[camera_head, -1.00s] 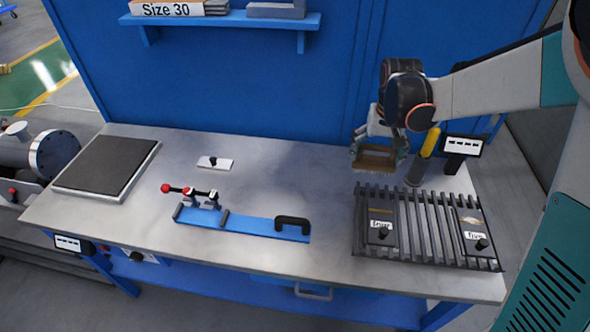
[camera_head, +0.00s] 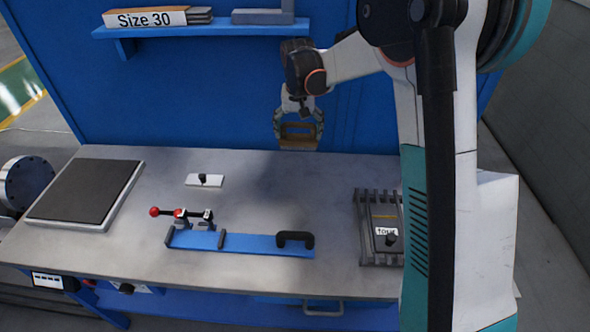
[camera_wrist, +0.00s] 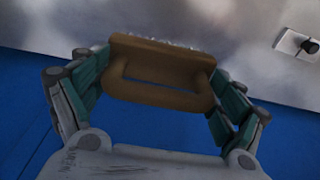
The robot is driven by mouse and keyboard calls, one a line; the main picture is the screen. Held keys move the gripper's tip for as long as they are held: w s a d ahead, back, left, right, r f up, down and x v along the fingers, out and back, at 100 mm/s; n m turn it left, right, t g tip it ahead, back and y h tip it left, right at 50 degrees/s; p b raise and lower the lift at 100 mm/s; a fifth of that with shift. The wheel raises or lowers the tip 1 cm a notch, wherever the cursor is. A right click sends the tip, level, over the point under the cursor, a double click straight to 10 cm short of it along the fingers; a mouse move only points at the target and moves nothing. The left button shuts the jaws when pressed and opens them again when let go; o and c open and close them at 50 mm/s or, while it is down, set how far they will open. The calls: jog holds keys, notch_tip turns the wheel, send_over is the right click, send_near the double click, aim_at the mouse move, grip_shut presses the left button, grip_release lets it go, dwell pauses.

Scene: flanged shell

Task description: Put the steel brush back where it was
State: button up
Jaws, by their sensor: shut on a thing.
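The steel brush (camera_head: 298,136) has a brown block body with a loop handle. My gripper (camera_head: 299,127) is shut on it and holds it in the air over the back of the bench, in front of the blue back panel. In the wrist view the brush (camera_wrist: 160,78) sits between both fingers of my gripper (camera_wrist: 157,92), with pale bristles showing along its far edge. No empty resting place for the brush can be made out for certain.
The bench (camera_head: 330,185) is clear at the back middle. On it are a blue clamp fixture (camera_head: 240,240), a small white plate with a knob (camera_head: 205,181), a dark pad (camera_head: 85,190) and a slatted rack (camera_head: 364,228), partly hidden by my arm. A blue shelf (camera_head: 200,27) hangs above.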

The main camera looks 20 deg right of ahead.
notch_tip(320, 180, down, 14)
jog(key=b, duration=0.3)
jog(key=shift+b, duration=0.35)
jog(key=shift+f, duration=0.15)
jog(key=o, duration=0.7)
jog(key=shift+o, duration=0.9)
